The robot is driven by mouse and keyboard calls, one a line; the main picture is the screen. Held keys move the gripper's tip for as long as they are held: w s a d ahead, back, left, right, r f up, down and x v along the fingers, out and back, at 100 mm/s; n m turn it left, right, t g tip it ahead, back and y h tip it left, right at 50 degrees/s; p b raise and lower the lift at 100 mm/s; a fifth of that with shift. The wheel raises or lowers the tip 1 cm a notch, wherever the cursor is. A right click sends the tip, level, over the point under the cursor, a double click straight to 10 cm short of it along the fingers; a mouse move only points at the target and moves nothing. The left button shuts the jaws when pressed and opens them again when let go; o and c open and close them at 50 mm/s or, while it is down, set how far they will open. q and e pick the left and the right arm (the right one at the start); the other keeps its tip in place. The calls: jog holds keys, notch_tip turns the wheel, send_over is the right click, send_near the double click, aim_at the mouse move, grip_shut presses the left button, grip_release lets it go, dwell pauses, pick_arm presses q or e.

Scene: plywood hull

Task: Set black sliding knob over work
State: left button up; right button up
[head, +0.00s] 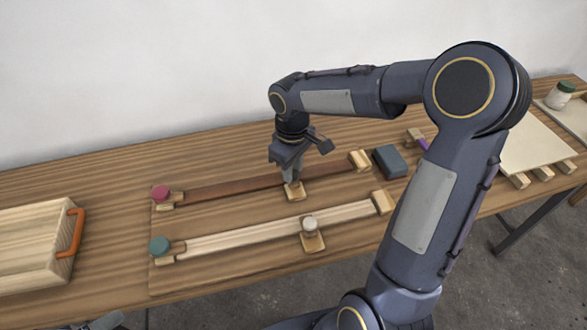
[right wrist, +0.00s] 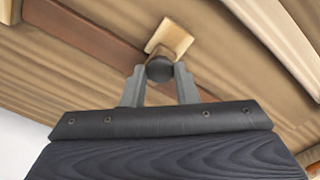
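The black sliding knob (right wrist: 160,69) sits on a pale wooden slider block (right wrist: 171,36) on the dark brown rail (head: 235,187). In the head view the slider block (head: 295,191) is right of the rail's middle, and the knob is mostly hidden by my right gripper (head: 291,178). In the right wrist view my right gripper (right wrist: 160,78) has a finger on each side of the knob, both appearing to touch it. My left gripper (head: 102,322) shows only as a grey sliver at the bottom left edge; its fingers cannot be made out.
A pale rail (head: 260,228) with a white knob (head: 309,225) runs in front. A red knob (head: 161,194) and a green knob (head: 158,246) mark the left ends. A dark block (head: 389,161) lies to the right. A wooden box with an orange handle (head: 73,232) stands left.

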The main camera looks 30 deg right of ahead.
aim_at(294, 175)
jog(key=o, duration=0.4)
notch_tip(294, 175, up, 8)
jog(key=shift+f, duration=0.25)
jog(key=shift+r, duration=0.2)
dwell(0.4)
jog(key=s+a+m+t+y, duration=0.1)
jog(key=s+m+t, duration=0.1)
jog(key=s, duration=0.4)
jog(key=s+a+f+m+t+y, duration=0.1)
jog(key=s+a+m, duration=0.1)
jog(key=s, duration=0.5)
jog(key=s+a+m+t+y, duration=0.1)
jog(key=s+m+t, duration=0.1)
jog(key=s, duration=0.5)
jog(key=shift+a+f+m+t+y, duration=0.2)
jog(key=shift+m+t+y, duration=0.1)
jog(key=shift+m+y, duration=0.1)
